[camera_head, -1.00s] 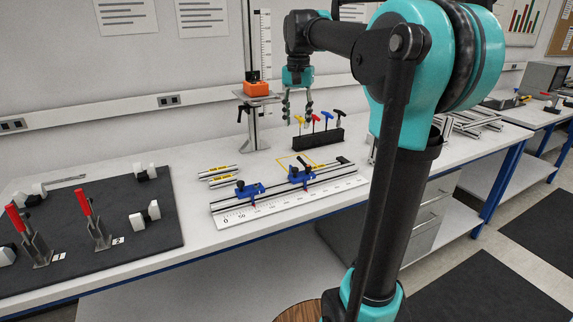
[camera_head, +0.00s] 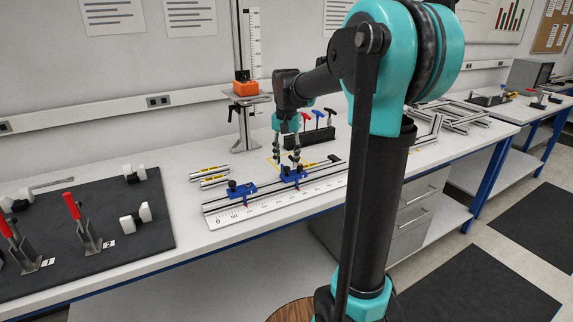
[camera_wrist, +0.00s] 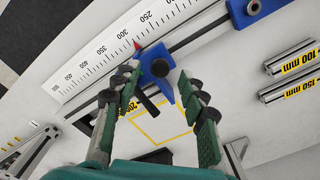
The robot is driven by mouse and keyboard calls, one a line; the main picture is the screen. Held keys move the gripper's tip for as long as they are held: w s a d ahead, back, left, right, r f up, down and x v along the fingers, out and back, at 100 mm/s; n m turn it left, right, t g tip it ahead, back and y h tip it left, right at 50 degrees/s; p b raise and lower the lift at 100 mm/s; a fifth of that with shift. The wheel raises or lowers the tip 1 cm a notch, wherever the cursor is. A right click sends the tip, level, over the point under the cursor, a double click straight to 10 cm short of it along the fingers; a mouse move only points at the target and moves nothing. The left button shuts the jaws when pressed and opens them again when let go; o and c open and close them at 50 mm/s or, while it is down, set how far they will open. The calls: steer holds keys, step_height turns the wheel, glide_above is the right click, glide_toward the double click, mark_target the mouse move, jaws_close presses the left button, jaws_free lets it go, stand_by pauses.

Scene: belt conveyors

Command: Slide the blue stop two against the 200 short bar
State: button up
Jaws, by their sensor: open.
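A blue stop with a black knob (camera_wrist: 158,66) sits on the ruled rail in the wrist view, most likely stop two. It also shows in the head view (camera_head: 292,176), right of the other blue stop (camera_head: 241,190). A yellow label reading 200 (camera_wrist: 131,107) shows beside my left finger, likely on the 200 short bar. Most of that bar is hidden by the finger. My gripper (camera_wrist: 158,90) is open, pointing down over the rail, its fingers on either side of the stop's black lever. I cannot tell whether they touch the stop.
Bars marked 100 mm (camera_wrist: 292,62) and 150 mm (camera_wrist: 289,87) lie right of the gripper. A yellow outline (camera_wrist: 160,138) is on the table. A black rack with coloured handles (camera_head: 316,146) stands behind. The other stop (camera_wrist: 250,14) is farther along the rail.

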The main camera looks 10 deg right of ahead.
steer(key=shift+f, duration=1.15)
steer(key=shift+c, duration=0.6)
jaws_close()
